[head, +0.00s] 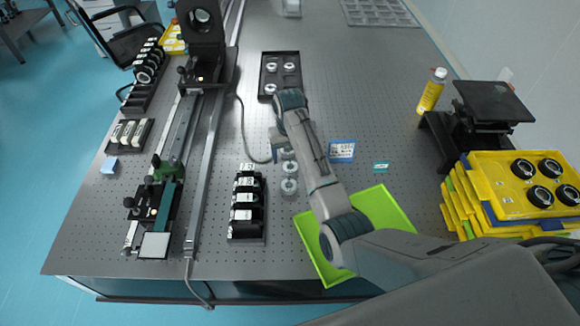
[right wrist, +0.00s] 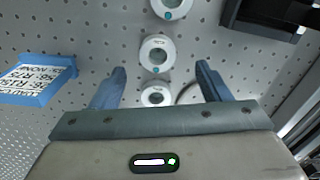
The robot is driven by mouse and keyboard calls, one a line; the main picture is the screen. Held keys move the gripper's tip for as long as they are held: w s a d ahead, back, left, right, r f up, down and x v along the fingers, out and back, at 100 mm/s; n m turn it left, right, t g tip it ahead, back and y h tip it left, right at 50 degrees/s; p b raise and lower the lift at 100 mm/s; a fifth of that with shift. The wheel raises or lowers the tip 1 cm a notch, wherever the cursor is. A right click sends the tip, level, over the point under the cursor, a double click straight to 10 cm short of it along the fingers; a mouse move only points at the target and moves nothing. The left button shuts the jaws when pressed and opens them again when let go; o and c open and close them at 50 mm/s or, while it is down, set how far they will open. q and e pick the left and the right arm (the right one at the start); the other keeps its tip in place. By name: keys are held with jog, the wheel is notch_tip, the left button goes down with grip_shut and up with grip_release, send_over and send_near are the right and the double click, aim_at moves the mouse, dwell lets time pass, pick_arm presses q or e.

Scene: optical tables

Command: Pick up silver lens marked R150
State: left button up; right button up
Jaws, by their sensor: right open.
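Three silver ring-shaped lenses stand in a row on the perforated table in the right wrist view: a far one (right wrist: 170,8), a middle one (right wrist: 157,54) and a near one (right wrist: 156,96). In the head view, the row shows beside my right arm, with its front lens (head: 289,187) clearest. Their markings are too small to read, so I cannot tell which is R150. My right gripper (right wrist: 160,68) is open and empty above the row; it also shows in the head view (head: 278,145). The near lens appears between its fingers. My left gripper is out of view.
A black tray (head: 268,60) with several silver lenses lies beyond my right gripper. A black rack (head: 236,233) stands front left of the row. A bright green tray (head: 392,212) lies under my right forearm. A blue-framed label (head: 341,151) sits right of the row.

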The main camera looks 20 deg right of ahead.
aim_at(290, 166)
notch_tip(290, 166, down, 4)
jog(key=shift+d+f+p, duration=0.15)
jog(key=shift+p, duration=0.7)
jog(key=shift+f, duration=0.35)
jog(key=shift+c, duration=0.7)
jog(key=c, duration=0.7)
jog(key=shift+c, duration=1.2)
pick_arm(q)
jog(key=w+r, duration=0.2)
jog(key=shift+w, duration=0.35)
